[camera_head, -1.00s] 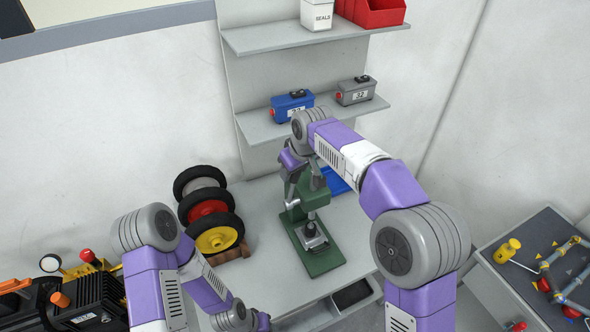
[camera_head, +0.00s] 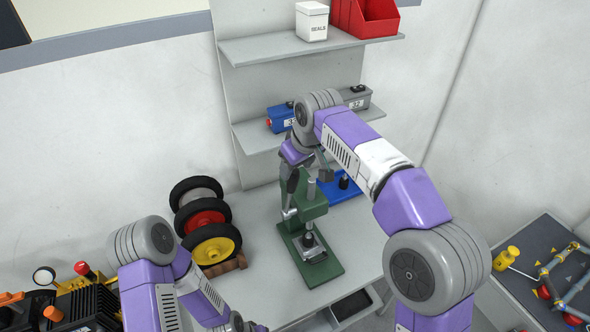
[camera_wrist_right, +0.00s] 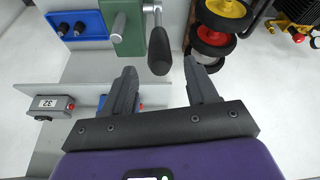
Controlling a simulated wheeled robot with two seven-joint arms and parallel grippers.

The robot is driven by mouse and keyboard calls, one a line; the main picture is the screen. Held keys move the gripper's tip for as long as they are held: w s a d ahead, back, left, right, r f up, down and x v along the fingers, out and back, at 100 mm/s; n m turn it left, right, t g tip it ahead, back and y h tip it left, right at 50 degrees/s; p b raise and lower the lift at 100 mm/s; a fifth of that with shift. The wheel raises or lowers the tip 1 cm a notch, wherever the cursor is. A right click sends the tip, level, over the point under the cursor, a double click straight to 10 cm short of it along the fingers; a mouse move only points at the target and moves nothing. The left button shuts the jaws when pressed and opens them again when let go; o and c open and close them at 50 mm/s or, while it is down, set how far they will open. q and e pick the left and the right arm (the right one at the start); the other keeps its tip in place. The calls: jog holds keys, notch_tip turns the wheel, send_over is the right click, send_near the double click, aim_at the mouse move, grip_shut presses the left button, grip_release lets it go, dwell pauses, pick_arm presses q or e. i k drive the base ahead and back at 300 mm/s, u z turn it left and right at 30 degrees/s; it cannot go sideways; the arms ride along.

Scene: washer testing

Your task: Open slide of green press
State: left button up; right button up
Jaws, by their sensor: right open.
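The green press (camera_head: 312,208) stands upright on the bench, with a silver ram over its green base. Its dark lever handle (camera_head: 292,181) points up at the press's left side. My right gripper (camera_head: 308,168) is open just behind and above the press head, partly hidden by its own arm. In the right wrist view, the black handle (camera_wrist_right: 160,52) on its silver lever lies between and just beyond the two open fingertips (camera_wrist_right: 160,68), with a gap on both sides. The green press body (camera_wrist_right: 128,28) is left of the handle. My left gripper is low at the frame's bottom edge, its fingers not clear.
Stacked wheels (camera_head: 208,222) stand left on the bench. A shelf (camera_head: 250,136) above holds a blue box (camera_head: 280,116) and a grey box (camera_head: 356,97), close to my right arm. The bench front is clear.

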aim_at(306, 253)
jog(key=u, duration=0.15)
jog(key=k, duration=1)
jog(key=z, duration=0.15)
